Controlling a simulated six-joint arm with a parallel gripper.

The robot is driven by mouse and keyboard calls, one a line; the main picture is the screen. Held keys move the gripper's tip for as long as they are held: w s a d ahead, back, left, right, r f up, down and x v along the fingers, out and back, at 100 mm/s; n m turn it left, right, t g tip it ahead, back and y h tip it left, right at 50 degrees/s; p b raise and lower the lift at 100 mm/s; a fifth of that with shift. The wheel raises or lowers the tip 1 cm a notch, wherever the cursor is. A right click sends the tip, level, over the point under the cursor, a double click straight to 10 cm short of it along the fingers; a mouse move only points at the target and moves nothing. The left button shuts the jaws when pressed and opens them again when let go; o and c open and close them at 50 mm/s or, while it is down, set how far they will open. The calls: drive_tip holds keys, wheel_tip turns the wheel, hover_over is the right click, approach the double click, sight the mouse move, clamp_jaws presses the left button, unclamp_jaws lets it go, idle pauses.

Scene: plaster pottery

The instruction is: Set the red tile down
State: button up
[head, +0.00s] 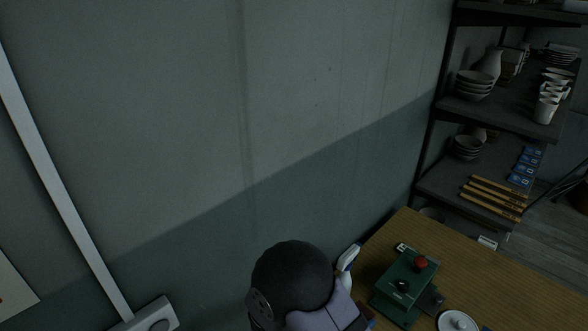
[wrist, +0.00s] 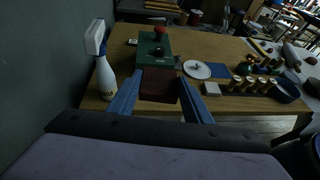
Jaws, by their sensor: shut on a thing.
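The red tile (wrist: 158,85) shows in the wrist view as a dark red block between the two blue fingers of my gripper (wrist: 158,94). My gripper is shut on it. The tile is in front of a green box-like device (wrist: 153,47) with a red knob. I cannot tell whether the tile's underside touches the wooden table (wrist: 225,47).
A white spray bottle (wrist: 104,70) stands close at the left. A white lidded dish (wrist: 197,69), a blue pad (wrist: 221,71), several small wooden-topped pieces (wrist: 248,84) and a dark bowl (wrist: 285,91) are to the right. A shelf (head: 490,108) with pottery stands beyond the table.

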wheel_tip(320, 180, up, 10)
drive_tip(key=p, duration=1)
drive_tip(key=shift+d+f, duration=0.1)
drive_tip(key=shift+f, duration=0.1)
drive_tip(key=shift+w+d+f, duration=0.1)
drive_tip(key=shift+f, duration=0.15)
drive_tip(key=w+d+f+m+g+h+b, duration=0.1)
drive_tip(key=w+d+f+m+g+b, duration=0.1)
drive_tip(key=w+d+f+b, duration=0.65)
drive_tip(key=w+d+f+m+g+h+b, duration=0.1)
drive_tip(key=d+f+m+g+b, duration=0.35)
drive_tip(key=d+b, duration=0.85)
drive_tip(key=s+d+f+g+b, duration=0.1)
drive_tip(key=s+d+b, duration=0.3)
drive_tip(key=d, duration=0.6)
drive_tip(key=s+d+f+m+b, duration=0.1)
drive_tip(key=s+d+f+b, duration=0.1)
drive_tip(key=d+b, duration=0.5)
drive_tip(key=s+d+f+g+b, duration=0.1)
drive_tip(key=s+d+b, duration=0.2)
drive_tip(key=d, duration=0.9)
drive_tip(key=shift+h, duration=0.4)
drive_tip(key=shift+s+f+b, duration=0.15)
drive_tip(key=shift+f+b, duration=0.3)
drive_tip(key=shift+f, duration=4.65)
drive_tip(key=shift+f, duration=0.1)
